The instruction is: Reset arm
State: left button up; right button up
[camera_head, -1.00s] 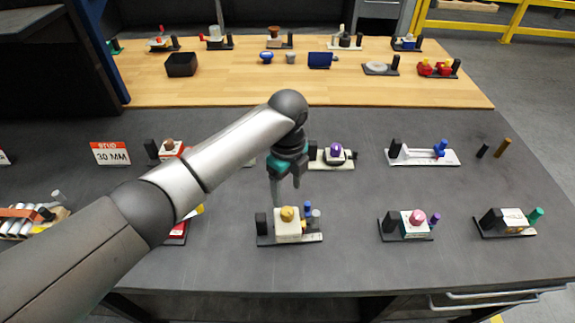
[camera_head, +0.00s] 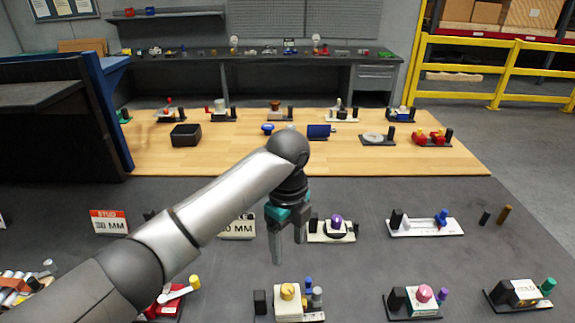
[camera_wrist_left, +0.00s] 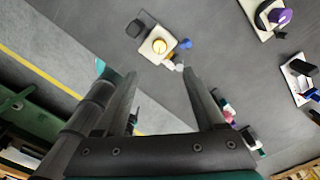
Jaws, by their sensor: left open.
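My left arm reaches in from the left in the head view. Its gripper (camera_head: 289,252) points down above the dark table (camera_head: 370,265), open and empty. Just below it in the head view stands a white block with a yellow knob (camera_head: 288,291) on a base, with blue and grey pegs at its right. A white fixture with a purple knob (camera_head: 336,222) is right of the gripper. My right gripper is not in view.
A pink-knob fixture (camera_head: 424,294) and a green-knob fixture (camera_head: 520,292) stand at the right. A red fixture with a yellow-tipped lever (camera_head: 178,293) is partly behind my arm. A wooden board (camera_head: 220,155) with several fixtures lies behind; yellow railing (camera_head: 470,60) stands farther back.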

pick_arm(q)
jog(key=s+f+n+t+h, duration=0.1)
jog(key=s+f+n+h, duration=0.3)
jog(key=s+f+n, duration=0.7)
jog(key=s+a+n+t+y, duration=0.3)
jog(key=s+a+n+y, duration=0.1)
jog(key=s+a+n, duration=1.05)
notch_tip(320, 180, down, 28)
jog(key=a+m+g+b, duration=0.2)
jog(key=b, duration=0.6)
jog(key=s+a+f+b, duration=0.1)
jog(key=s+f+b, duration=0.2)
jog(key=s+f, duration=0.5)
jog(key=s+a+f+g+b, duration=0.1)
jog(key=s+f+b, duration=0.3)
jog(key=s+f, duration=0.4)
notch_tip(320, 180, down, 6)
jog(key=shift+s+a+f, duration=0.1)
jog(key=shift+s+a, duration=0.1)
jog(key=shift+s, duration=0.05)
